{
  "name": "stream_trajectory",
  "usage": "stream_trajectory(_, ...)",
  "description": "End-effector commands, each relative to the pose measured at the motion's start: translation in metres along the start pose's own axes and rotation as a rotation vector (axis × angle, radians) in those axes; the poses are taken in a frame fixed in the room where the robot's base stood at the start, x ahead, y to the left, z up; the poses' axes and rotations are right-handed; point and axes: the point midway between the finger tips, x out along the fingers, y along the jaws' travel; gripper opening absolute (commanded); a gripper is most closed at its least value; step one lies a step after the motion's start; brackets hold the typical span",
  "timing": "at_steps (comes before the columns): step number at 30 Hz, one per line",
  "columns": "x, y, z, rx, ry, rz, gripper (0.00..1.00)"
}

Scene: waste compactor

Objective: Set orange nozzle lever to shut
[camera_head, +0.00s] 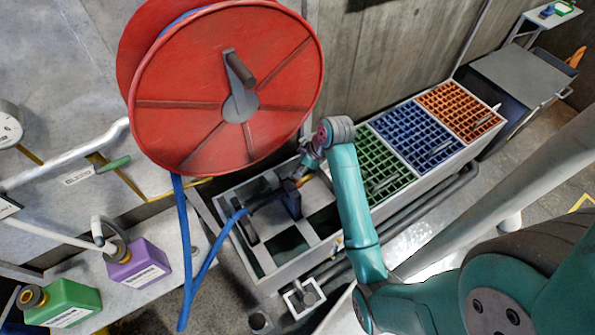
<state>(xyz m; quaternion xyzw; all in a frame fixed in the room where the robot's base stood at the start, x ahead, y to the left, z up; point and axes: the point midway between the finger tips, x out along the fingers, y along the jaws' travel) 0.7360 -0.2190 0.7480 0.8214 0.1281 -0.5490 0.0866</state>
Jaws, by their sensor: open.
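A dark nozzle (264,199) on the end of a blue hose (205,268) lies in a dark cradle (291,204) on a grey bench. A small orange piece (303,180), likely the nozzle lever, shows at the nozzle's right end. My gripper (299,174) is at that end, close to the orange piece. It is small in the picture and partly hides the nozzle's end. Its jaws are open; I cannot tell whether they touch the lever. The lever's exact angle is too small to read.
A large red hose reel (225,90) hangs just above and left of my gripper. Green (391,161), blue (417,135) and orange (461,110) grates lie to the right. A purple bottle (137,262) and a green bottle (62,302) stand at lower left.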

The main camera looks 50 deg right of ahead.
Motion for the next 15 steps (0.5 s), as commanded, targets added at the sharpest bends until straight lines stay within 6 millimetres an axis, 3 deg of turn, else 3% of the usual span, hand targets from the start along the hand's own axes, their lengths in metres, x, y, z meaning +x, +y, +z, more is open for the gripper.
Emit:
stream_trajectory(6,0.028,-0.001,0.000,-0.001,-0.001,-0.002,0.40)
stream_trajectory(15,0.037,0.000,0.000,-0.001,0.000,0.000,0.40)
